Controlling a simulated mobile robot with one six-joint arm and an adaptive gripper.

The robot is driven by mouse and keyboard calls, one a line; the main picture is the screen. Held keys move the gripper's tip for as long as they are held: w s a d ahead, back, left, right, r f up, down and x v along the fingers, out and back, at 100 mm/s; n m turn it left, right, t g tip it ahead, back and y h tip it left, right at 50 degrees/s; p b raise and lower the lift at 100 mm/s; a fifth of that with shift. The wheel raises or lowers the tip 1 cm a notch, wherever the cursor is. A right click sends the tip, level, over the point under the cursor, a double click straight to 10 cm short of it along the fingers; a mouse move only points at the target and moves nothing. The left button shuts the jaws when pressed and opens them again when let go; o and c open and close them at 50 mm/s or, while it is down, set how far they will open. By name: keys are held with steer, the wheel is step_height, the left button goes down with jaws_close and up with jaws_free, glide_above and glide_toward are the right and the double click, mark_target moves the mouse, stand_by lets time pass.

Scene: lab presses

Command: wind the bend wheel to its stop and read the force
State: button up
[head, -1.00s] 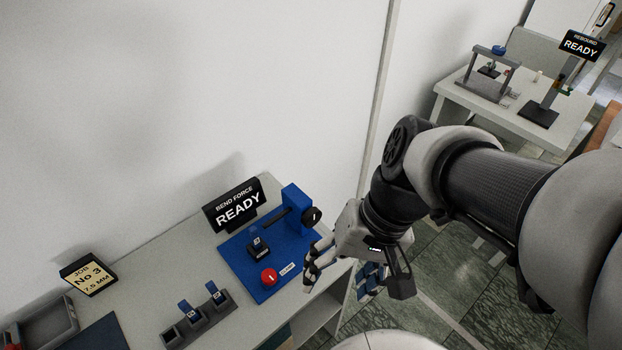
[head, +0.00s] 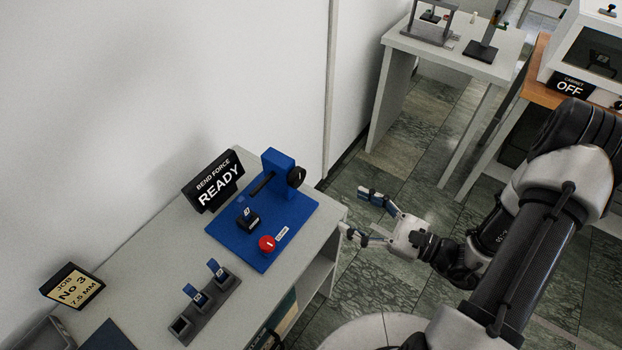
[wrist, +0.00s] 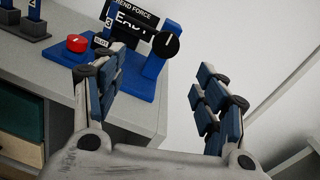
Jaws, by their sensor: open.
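The blue bend-force press (head: 280,190) stands on the bench, with a black round wheel (head: 296,177) on the right side of its upright. The wheel also shows in the wrist view (wrist: 167,44), with a pale mark on its face. The display (head: 215,181) behind the press reads "BEND FORCE READY". A small dark block (head: 248,219) with a blue tagged piece sits on the press base. A red button (head: 267,244) is at the base's front. My gripper (head: 354,213) is open and empty, off the bench's right end, apart from the wheel.
A rack (head: 208,306) with blue tagged pieces stands front left on the bench (head: 150,275). A job card (head: 73,287) reads "No 3, 7.5 MM". Another table (head: 455,55) stands at the back. An "OFF" cabinet (head: 590,55) is at right. The floor beyond the bench end is clear.

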steer(key=m, duration=0.1)
steer(key=t+b, duration=0.1)
steer(key=b, duration=0.2)
glide_toward(300, 180)
steer(key=shift+h, duration=0.4)
steer(key=x, duration=1)
steer(key=shift+a+r, duration=0.15)
steer(key=shift+r, duration=0.15)
steer(key=shift+c, duration=0.5)
